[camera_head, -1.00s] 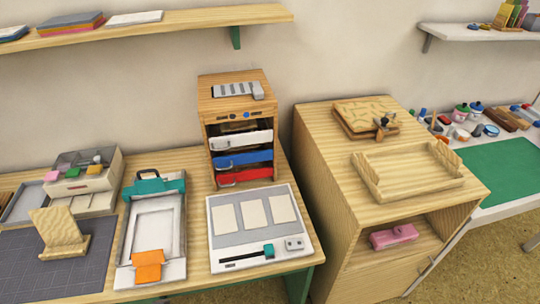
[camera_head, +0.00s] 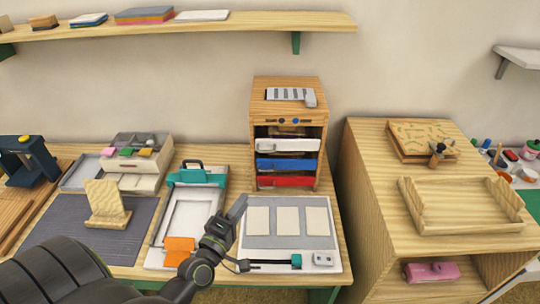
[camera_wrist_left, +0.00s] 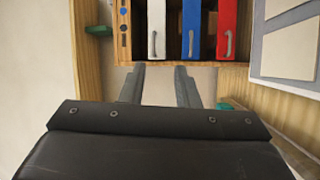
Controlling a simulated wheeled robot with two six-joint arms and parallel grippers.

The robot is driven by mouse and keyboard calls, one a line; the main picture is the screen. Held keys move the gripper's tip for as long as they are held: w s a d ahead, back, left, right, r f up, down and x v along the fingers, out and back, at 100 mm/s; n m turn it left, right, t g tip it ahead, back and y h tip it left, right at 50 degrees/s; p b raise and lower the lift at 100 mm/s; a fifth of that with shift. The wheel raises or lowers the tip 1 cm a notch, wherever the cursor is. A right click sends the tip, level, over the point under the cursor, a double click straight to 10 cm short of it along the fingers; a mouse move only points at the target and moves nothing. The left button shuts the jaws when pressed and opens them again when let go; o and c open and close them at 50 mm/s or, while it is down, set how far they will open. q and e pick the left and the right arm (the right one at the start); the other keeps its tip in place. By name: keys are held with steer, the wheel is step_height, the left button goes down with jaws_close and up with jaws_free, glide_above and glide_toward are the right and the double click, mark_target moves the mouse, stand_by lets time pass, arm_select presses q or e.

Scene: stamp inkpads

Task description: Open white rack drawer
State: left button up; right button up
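The white drawer (camera_head: 290,146) is the upper of three coloured drawers in the wooden rack (camera_head: 286,97), above the blue drawer (camera_head: 288,165) and red drawer (camera_head: 287,182). Its front is about in line with theirs, with a handle at the left end. In the left wrist view the rack appears turned sideways, with the white drawer (camera_wrist_left: 156,20) and its grey handle (camera_wrist_left: 154,43) ahead of the fingers. My left gripper (camera_head: 239,205) is in front of the rack, lower and to its left, apart from it. Its fingers (camera_wrist_left: 160,84) are spread and empty. My right gripper is not in view.
A grey-white board with three pale cards (camera_head: 248,262) lies before the rack. A white tray with a teal clip (camera_head: 213,178) is to its left. A wooden cabinet (camera_head: 358,190) stands close on the right. A shelf (camera_head: 240,24) runs above.

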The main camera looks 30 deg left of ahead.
arm_select(q)
steer(key=a+n+y, duration=0.1)
steer(key=p, duration=0.3)
glide_toward(262, 145)
steer(key=s+d, duration=0.3)
steer(key=w+a, duration=0.1)
steer(key=w, duration=0.8)
steer(key=shift+w+a+r, duration=0.15)
steer(key=shift+w+r, duration=0.1)
steer(key=shift+r, duration=0.2)
jaws_close()
